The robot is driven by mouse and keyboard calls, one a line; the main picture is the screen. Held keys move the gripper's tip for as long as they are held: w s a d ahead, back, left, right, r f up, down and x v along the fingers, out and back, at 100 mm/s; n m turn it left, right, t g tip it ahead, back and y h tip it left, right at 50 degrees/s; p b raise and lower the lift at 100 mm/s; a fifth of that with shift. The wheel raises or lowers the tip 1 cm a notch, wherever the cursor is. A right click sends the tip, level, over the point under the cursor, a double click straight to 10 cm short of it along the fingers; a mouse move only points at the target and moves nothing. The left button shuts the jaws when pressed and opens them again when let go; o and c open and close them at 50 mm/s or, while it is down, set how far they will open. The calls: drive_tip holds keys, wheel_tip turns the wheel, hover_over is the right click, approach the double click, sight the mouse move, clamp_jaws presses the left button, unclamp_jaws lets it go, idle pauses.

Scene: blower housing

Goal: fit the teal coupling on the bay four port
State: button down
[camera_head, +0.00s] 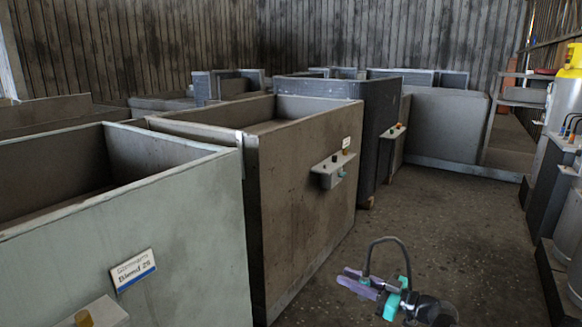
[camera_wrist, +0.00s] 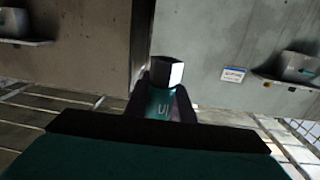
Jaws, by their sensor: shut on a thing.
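In the wrist view my gripper (camera_wrist: 163,88) is shut, its two dark fingers on either side of a teal piece (camera_wrist: 160,104), which I take to be the teal coupling. A pale and black block shows at its far end. In the head view my arm's end is low at the right, over open floor and apart from the bay walls; its grip is too small to read there. A grey port bracket (camera_head: 328,171) with a small teal part sits on the middle bay's wall. Others show in the wrist view at left (camera_wrist: 22,40) and right (camera_wrist: 300,68). No bay number is readable.
Large grey bays fill the left. The nearest bay's wall has a label plate (camera_head: 133,270) and a bracket (camera_head: 97,315) with an orange part. A further bracket (camera_head: 394,132) is beyond. Equipment with a yellow cylinder (camera_head: 572,62) lines the right. The floor aisle (camera_head: 440,215) is clear.

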wheel_tip(320, 180, up, 17)
drive_tip(key=p, duration=2.1)
drive_tip(key=shift+r, duration=0.15)
drive_tip(key=shift+s, duration=0.1)
